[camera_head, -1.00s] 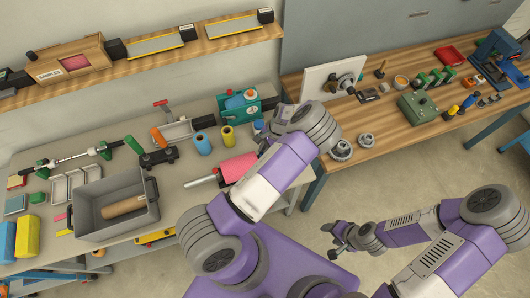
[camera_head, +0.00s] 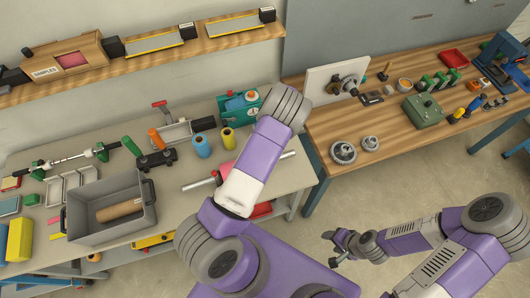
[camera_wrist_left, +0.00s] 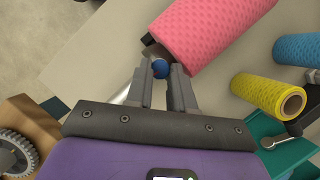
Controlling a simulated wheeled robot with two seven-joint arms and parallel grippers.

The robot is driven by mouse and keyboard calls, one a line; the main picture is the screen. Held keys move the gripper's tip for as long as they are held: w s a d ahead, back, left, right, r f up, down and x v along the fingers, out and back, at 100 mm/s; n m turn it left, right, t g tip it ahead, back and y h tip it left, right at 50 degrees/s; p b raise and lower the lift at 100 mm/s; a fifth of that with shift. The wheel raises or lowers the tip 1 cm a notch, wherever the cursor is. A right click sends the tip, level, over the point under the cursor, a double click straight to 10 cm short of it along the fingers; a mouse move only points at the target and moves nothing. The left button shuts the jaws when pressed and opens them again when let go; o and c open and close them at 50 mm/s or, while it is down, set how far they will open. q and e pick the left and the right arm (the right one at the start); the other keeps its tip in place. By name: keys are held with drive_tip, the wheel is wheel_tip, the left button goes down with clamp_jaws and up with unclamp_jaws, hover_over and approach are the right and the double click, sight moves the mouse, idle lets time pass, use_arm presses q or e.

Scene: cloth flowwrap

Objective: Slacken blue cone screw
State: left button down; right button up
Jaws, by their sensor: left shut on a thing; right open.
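A small round blue screw head (camera_wrist_left: 160,68) shows in the left wrist view beside a dark cone piece (camera_wrist_left: 156,50) at the end of the pink roll (camera_wrist_left: 212,28). My left gripper (camera_wrist_left: 161,76) is shut on this blue screw, with one finger on each side of it. In the head view the pink roll (camera_head: 227,168) lies on a metal shaft (camera_head: 198,184), partly covered by my left arm. My left gripper and the screw are hidden there. My right gripper (camera_head: 333,249) is open and empty, out over the floor.
A grey bin (camera_head: 108,215) holds a brown roll. Two gears (camera_head: 343,152) lie on the wooden bench (camera_head: 400,140). The floor between benches is clear.

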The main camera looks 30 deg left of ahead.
idle(0.3)
use_arm(q)
drive_tip(key=c, duration=1)
unclamp_jaws()
